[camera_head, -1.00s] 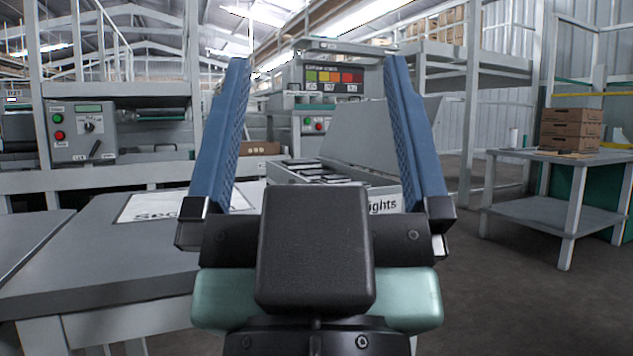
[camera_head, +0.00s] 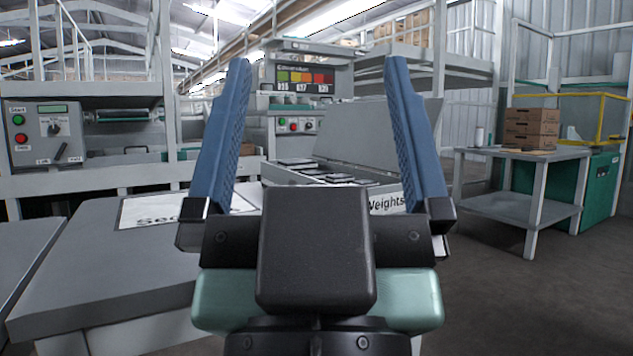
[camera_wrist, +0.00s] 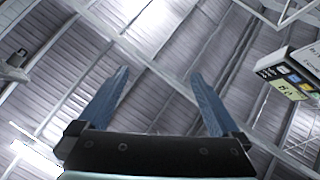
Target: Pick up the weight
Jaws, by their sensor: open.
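My gripper (camera_head: 318,135) is open and empty, its two blue fingers pointing up and spread wide in the head view. In the wrist view my gripper (camera_wrist: 160,100) points toward the roof, with nothing between the fingers. Beyond it stands an open grey box (camera_head: 385,203) labelled "Weights", its lid (camera_head: 365,137) raised. Dark flat pieces (camera_head: 335,178) lie in the box, apart from my gripper. I cannot tell from here which of them is the weight. My right finger and palm hide part of the box.
A grey table (camera_head: 110,265) with a partly hidden sign (camera_head: 150,208) stands at left. A control panel (camera_head: 48,135) is behind it. At right, a side table (camera_head: 520,152) holds brown boxes (camera_head: 532,128). Open floor (camera_head: 480,270) lies at front right.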

